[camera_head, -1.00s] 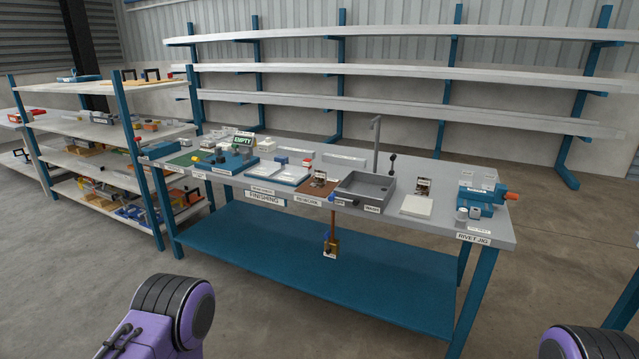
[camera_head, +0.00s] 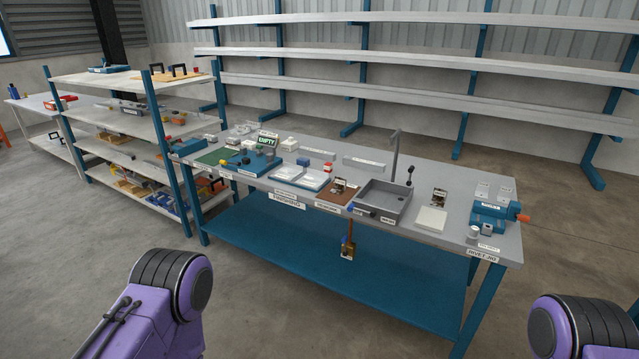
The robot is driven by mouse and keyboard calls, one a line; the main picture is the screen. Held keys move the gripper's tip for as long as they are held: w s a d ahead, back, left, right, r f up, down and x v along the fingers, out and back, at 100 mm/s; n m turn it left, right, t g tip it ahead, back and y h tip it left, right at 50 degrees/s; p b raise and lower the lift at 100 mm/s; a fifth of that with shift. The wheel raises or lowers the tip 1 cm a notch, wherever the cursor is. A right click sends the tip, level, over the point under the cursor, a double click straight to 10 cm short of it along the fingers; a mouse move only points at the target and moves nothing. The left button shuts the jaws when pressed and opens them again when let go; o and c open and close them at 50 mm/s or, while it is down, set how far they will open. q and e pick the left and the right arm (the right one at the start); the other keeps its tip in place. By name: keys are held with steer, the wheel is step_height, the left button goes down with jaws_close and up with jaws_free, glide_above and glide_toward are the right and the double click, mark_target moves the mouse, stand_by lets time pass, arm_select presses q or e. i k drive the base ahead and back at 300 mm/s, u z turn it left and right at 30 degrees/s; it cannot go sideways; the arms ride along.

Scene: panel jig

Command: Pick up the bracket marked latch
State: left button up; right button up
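No bracket with a readable latch mark shows; the small labels are too small to read. Small dark-and-light pieces that may be brackets stand on the workbench (camera_head: 460,180): one piece (camera_head: 338,187) on the brown mat and another piece (camera_head: 439,197) behind a white pad. A brown strip with a brassy end piece (camera_head: 347,249) hangs below the bench's front edge. Both my purple arms show only as links at the lower left and lower right, in front of the bench. Neither gripper is in view.
A grey tray (camera_head: 408,207) sits mid-bench, with a blue rivet jig (camera_head: 490,219) at the right end. A blue lower shelf (camera_head: 300,252) runs beneath. A loaded rack (camera_head: 108,83) stands left, and empty wall shelves (camera_head: 420,58) behind. The floor in front is clear.

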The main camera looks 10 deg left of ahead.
mark_target(341, 184)
steer(key=u, duration=1.5)
steer(key=i, duration=4.7)
steer(key=z, duration=3.75)
